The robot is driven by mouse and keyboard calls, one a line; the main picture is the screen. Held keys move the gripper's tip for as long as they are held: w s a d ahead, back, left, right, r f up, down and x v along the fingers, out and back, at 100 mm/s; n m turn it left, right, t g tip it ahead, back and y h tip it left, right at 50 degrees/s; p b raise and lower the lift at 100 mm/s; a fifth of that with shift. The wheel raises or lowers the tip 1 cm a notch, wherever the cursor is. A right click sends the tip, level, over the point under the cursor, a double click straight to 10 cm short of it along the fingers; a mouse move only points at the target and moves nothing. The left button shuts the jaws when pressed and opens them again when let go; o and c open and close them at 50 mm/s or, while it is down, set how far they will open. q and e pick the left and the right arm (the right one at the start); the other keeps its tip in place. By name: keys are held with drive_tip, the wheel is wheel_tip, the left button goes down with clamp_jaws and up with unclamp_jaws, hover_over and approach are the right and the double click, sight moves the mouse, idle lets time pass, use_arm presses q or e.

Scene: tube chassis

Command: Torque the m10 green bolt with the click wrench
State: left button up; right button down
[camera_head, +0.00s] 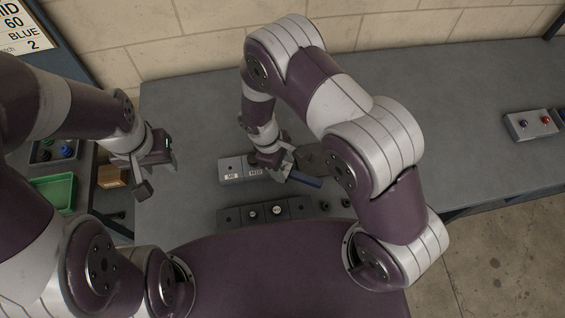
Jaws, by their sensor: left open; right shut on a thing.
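My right gripper (277,162) is over the bench beside the labelled grey blocks. It is shut on a tool with a dark blue handle (304,180), which looks like the click wrench; its head is not clear. The blocks read M8 (231,177) and M10 (255,172). My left gripper (154,172) is open and apart from the blocks, over the bench's left edge. A long dark holder (228,217) with several round fittings lies nearer to me. I cannot make out a green bolt for certain; my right arm hides part of the bench.
A lower left surface holds a dark tray of small coloured parts (55,150), a green bin (54,191) and a brown box (111,177). A grey box with blue and red buttons (534,124) sits at the far right. The bench between is clear.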

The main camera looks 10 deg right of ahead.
drive_tip(key=shift+f, duration=0.3)
drive_tip(key=shift+c, duration=1.2)
unclamp_jaws()
drive_tip(key=shift+r, duration=0.15)
